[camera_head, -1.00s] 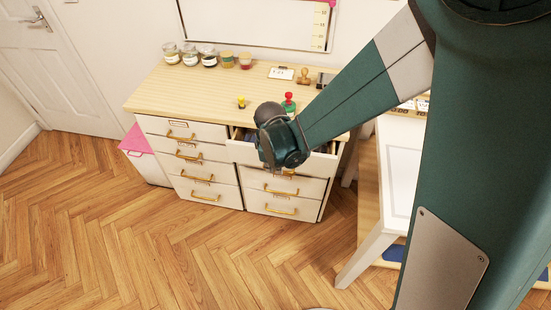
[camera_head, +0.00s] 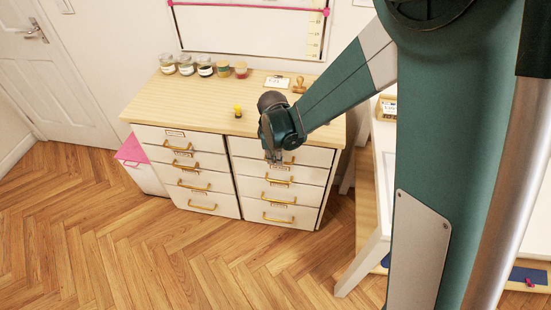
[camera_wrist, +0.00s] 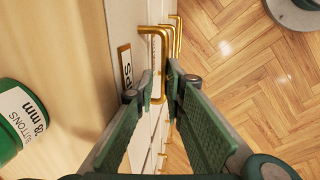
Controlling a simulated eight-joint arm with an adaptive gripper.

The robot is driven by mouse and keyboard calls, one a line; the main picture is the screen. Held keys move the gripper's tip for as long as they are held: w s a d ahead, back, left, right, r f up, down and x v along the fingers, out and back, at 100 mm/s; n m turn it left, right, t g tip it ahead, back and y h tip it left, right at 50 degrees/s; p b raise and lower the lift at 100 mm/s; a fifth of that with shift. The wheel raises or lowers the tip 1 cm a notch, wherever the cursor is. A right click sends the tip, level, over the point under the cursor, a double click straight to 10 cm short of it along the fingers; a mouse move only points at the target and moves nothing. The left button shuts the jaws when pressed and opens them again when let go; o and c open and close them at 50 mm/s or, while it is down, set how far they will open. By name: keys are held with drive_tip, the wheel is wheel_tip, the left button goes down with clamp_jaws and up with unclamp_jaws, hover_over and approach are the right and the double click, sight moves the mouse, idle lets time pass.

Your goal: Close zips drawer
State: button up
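The zips drawer (camera_head: 313,157) is the top right drawer of the white cabinet, with its label (camera_wrist: 125,66) partly readable as "PS" in the wrist view. Its front looks flush, or nearly so, with the drawers below in the head view. Its gold handle (camera_wrist: 155,32) stands out from the front. My gripper (camera_wrist: 160,84) is at this handle, one finger on the drawer side of the bar and one outside it. In the head view my wrist hides part of the drawer front and the fingertips are small.
The wooden top (camera_head: 190,98) carries jars (camera_head: 205,66), a yellow item (camera_head: 238,110) and a stamp (camera_head: 299,84). A green buttons jar (camera_wrist: 20,120) is near my gripper in the wrist view. A white table (camera_head: 375,205) stands right. The floor in front is clear.

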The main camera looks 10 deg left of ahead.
drive_tip(key=shift+o, duration=0.6)
drive_tip(key=shift+f, duration=0.1)
drive_tip(key=s+r+p, duration=0.2)
drive_tip(key=s+r, duration=0.1)
drive_tip(key=s, duration=2.7)
drive_tip(key=shift+s, duration=0.15)
drive_tip(key=r+p, duration=0.1)
drive_tip(key=r, duration=0.1)
drive_tip(key=s+r+p, duration=0.1)
drive_tip(key=r, duration=0.1)
drive_tip(key=shift+s+d+r, duration=0.2)
drive_tip(key=shift+r, duration=0.15)
